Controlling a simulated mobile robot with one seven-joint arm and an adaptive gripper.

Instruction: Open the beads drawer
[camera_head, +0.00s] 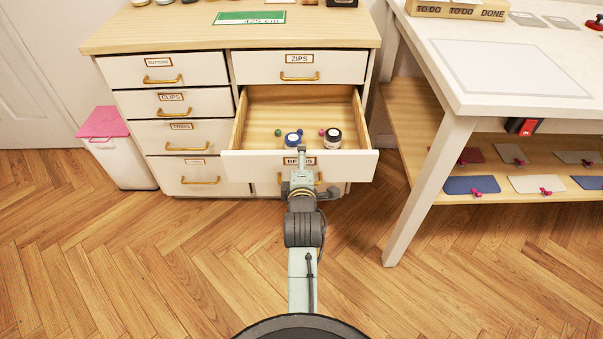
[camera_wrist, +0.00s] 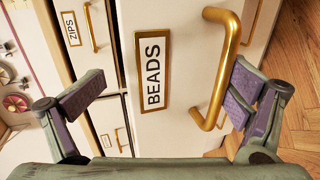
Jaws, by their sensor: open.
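The beads drawer (camera_head: 240,165) is pulled out of the right column of the white cabinet. Its wooden inside shows a blue-lidded jar (camera_head: 291,140), a dark-lidded jar (camera_head: 332,138) and small coloured balls. In the wrist view, the drawer front carries a BEADS label (camera_wrist: 153,72) and a brass handle (camera_wrist: 223,60). My gripper (camera_wrist: 162,95) is open in front of the drawer front. The handle lies between its fingers, close to the right finger, and is not gripped. In the head view, my gripper (camera_head: 301,165) partly hides the label and handle.
The closed ZIPS drawer (camera_head: 299,67) is above. The left column holds closed BUTTONS (camera_head: 162,70), CLIPS and other drawers. A white bin with pink lid (camera_head: 103,122) stands left. A white-topped table (camera_head: 510,60) with a shelf stands right. The wooden floor (camera_head: 180,270) in front is clear.

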